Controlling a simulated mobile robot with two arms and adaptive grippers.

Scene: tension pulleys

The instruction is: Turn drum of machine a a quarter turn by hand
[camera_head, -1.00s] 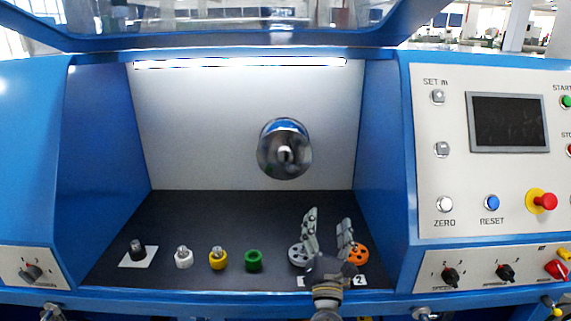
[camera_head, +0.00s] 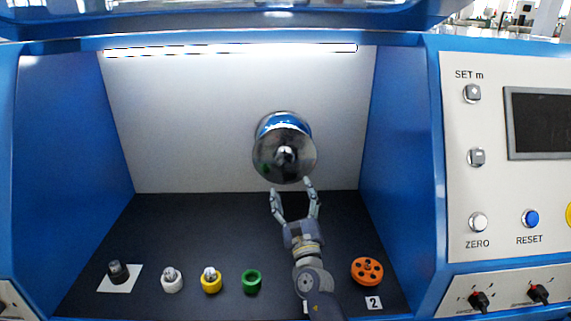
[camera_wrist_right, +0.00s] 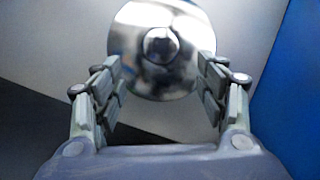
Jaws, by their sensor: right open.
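The drum (camera_head: 284,148) is a shiny round metal piece with a blue band behind it and a knob at its centre. It sticks out from the pale back wall of the machine. My right gripper (camera_head: 291,189) is open and empty, just below the drum's lower rim. In the right wrist view the drum (camera_wrist_right: 160,48) shows ahead, and the open fingers (camera_wrist_right: 160,80) appear on either side of its lower part. Whether they touch it I cannot tell. My left gripper is not in view.
On the dark floor (camera_head: 200,240) stand a dark piece on a white card (camera_head: 119,274), a white piece (camera_head: 172,281), a yellow piece (camera_head: 211,281), a green ring (camera_head: 251,281) and an orange pulley wheel (camera_head: 367,271). Blue side walls flank the bay. A control panel (camera_head: 500,180) is right.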

